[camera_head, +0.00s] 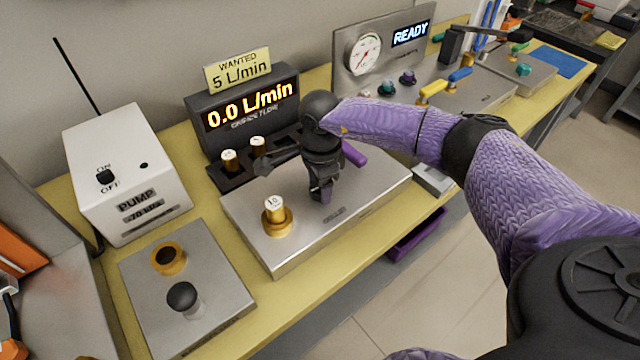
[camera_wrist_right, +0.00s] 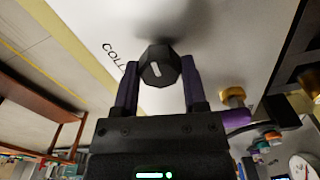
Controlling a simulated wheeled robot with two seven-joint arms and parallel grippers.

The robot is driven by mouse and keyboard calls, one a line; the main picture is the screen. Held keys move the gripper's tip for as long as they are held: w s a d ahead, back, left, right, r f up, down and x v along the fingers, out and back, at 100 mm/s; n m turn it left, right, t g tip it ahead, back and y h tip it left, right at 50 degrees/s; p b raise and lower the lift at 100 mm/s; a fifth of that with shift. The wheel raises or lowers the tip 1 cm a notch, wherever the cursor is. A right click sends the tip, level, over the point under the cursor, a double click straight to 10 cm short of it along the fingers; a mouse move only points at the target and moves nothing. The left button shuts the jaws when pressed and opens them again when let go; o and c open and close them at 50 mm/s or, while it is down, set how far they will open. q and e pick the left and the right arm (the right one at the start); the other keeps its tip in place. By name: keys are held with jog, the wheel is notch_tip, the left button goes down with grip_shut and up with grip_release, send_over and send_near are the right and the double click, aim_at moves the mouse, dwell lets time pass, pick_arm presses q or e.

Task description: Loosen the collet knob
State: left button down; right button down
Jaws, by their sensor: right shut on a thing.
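The collet knob (camera_wrist_right: 160,66) is black and faceted with a white mark on its face. It sits on the metal plate (camera_head: 355,208), beside printed lettering that begins "COLL". My right gripper (camera_head: 322,193) points down at this plate in the head view and covers the knob there. In the right wrist view, the two purple fingers of my right gripper (camera_wrist_right: 158,70) are on either side of the knob and shut on it. My left gripper is in neither view.
A brass piece (camera_head: 277,222) marked 10 stands left of my right gripper on the same plate. The flow display (camera_head: 250,108) reads 0.0 L/min, under a card wanting 5 L/min. A white pump box (camera_head: 125,175) and a plate with a black knob (camera_head: 184,297) are at left.

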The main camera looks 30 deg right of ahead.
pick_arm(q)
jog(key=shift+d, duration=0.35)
pick_arm(e)
jog(key=shift+r, duration=0.1)
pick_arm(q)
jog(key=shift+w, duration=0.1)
pick_arm(e)
jog(key=shift+c, duration=0.6)
grip_release()
jog(key=shift+r, duration=0.2)
notch_tip(320, 180, up, 9)
jog(key=shift+f+p, duration=0.1)
jog(key=shift+p, duration=1.15)
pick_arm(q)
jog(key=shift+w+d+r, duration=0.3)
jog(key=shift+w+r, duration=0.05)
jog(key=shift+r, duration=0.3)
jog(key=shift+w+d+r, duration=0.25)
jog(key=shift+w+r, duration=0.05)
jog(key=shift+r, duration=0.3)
pick_arm(e)
jog(key=shift+r, duration=0.3)
